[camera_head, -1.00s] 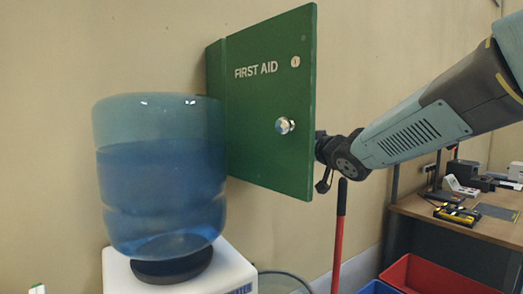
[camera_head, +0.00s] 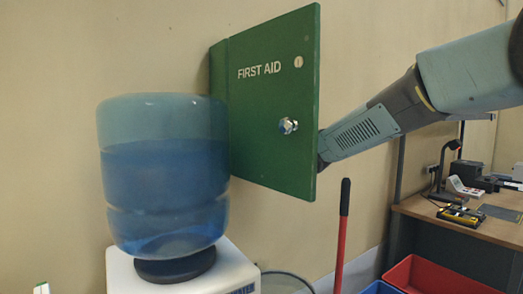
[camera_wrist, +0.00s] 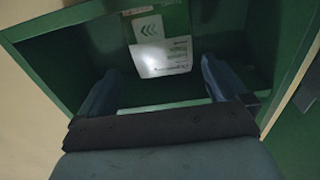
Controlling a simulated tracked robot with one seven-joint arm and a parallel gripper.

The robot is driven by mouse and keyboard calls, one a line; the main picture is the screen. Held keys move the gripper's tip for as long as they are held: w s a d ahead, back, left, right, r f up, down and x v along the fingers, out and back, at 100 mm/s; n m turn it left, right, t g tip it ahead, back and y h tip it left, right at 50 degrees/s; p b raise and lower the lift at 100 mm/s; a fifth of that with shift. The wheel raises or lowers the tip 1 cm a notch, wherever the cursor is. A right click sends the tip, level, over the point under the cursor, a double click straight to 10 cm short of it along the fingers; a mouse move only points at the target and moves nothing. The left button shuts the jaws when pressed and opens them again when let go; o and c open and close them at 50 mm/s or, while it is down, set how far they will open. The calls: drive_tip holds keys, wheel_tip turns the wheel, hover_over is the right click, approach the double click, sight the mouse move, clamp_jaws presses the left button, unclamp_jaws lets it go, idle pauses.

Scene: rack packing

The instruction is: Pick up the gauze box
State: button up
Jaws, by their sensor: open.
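A white and green box (camera_wrist: 160,45) with arrow marks, which looks like the gauze box, stands inside the green first aid cabinet (camera_wrist: 65,18) in the wrist view. Its print is too blurred to read. My gripper (camera_wrist: 159,69) is open and empty, with its two fingers reaching into the cabinet. The box lies beyond the fingertips, roughly midway between them, and appears apart from both. In the head view, the open cabinet door (camera_head: 273,105) hides my gripper and the cabinet's inside.
A blue water bottle (camera_head: 163,180) on a white dispenser (camera_head: 215,275) stands left of the cabinet. Below my arm are a red pole (camera_head: 343,225) and a red bin (camera_head: 430,275). A desk (camera_head: 450,225) with tools is at right. Cabinet walls closely border my gripper.

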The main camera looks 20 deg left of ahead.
drive_tip(key=shift+x, duration=2.55)
drive_tip(key=shift+s+a, duration=0.15)
drive_tip(key=shift+s, duration=0.05)
drive_tip(key=shift+c, duration=0.3)
drive_tip(key=c, duration=0.8)
drive_tip(key=shift+c, duration=0.2)
